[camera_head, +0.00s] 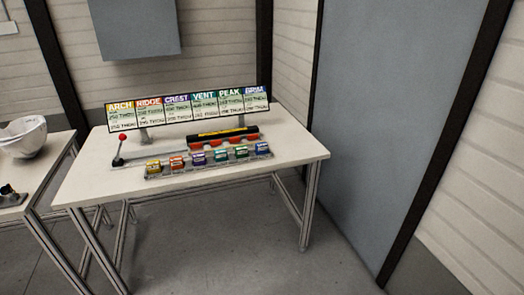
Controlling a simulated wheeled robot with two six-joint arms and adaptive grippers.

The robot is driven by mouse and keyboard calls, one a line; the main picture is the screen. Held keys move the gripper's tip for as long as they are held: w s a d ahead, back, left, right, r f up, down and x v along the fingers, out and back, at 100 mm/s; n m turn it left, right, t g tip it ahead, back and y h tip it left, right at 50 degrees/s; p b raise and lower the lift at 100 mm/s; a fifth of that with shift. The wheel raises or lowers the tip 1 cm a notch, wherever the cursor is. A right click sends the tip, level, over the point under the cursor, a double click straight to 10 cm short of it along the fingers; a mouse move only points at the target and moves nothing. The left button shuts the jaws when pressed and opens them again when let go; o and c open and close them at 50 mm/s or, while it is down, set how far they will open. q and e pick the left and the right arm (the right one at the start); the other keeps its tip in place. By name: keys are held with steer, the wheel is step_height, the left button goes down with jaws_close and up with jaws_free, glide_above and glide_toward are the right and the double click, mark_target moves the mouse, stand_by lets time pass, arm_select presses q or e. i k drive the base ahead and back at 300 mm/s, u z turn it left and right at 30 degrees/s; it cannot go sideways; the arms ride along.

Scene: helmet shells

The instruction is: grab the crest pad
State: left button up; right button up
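A row of small coloured pads or boxes sits in a low rack (210,168) along the front of the white table. The purple one (197,161), third from the left, matches the purple CREST heading on the sign board (190,108) behind it. It stands between an orange-red one (177,163) and a teal one (221,157). Its own label is too small to read. Neither of my grippers is in view.
A lever with a red knob (123,138) stands at the table's left. A black bar with orange parts (222,136) lies behind the rack. A white helmet shell (25,137) and a small dark object (10,196) rest on the left table. The floor in front (220,245) is clear.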

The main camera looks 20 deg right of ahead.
mark_target(199, 158)
steer(key=k, duration=0.5)
steer(key=z, duration=0.9)
steer(key=i, duration=1.9)
steer(key=u, duration=0.25)
